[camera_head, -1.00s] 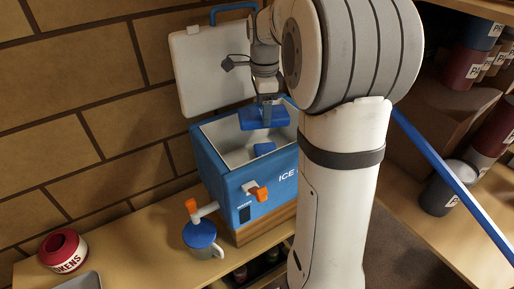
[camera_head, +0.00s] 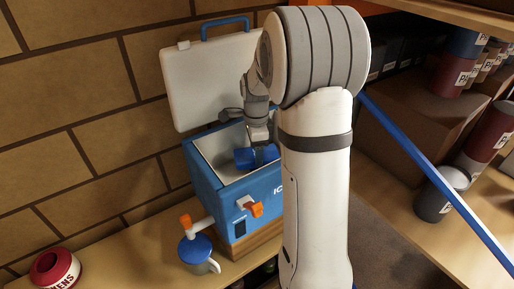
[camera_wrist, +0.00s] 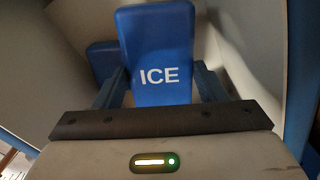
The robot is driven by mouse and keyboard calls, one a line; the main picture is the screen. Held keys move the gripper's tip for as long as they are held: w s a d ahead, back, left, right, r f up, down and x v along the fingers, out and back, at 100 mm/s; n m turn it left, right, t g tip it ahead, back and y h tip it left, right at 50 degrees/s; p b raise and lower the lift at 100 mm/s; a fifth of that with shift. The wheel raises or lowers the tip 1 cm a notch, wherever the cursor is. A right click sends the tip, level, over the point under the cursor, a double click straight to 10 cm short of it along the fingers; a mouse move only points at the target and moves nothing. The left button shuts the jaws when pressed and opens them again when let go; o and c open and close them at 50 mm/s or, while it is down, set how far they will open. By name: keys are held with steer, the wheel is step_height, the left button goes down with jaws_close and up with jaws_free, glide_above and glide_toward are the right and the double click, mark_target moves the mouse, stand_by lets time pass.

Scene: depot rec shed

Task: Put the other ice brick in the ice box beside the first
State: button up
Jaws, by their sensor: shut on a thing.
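The blue ice box (camera_head: 206,187) stands open on the bench, with its pale lid (camera_head: 208,84) raised behind it. My gripper (camera_head: 258,143) reaches down into the mouth of the box, shut on a blue ice brick (camera_wrist: 157,48). In the wrist view the held brick stands between the two fingers, with white "ICE" lettering facing the camera. The first ice brick (camera_wrist: 101,62) shows beyond it to the left, partly hidden by it. In the head view the held brick (camera_head: 243,158) is partly below the rim. Whether it touches the box floor I cannot tell.
Orange-handled taps (camera_head: 253,207) stick out from the box front. A lidded blue and grey mug (camera_head: 196,251) stands below the left one. A red round tub (camera_head: 55,270) is at the lower left. A blue bar (camera_head: 430,170) and shelves with tins lie to the right.

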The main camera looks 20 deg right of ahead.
steer(key=shift+f+b, duration=0.4)
steer(key=shift+f, duration=0.05)
steer(key=o, duration=1.2)
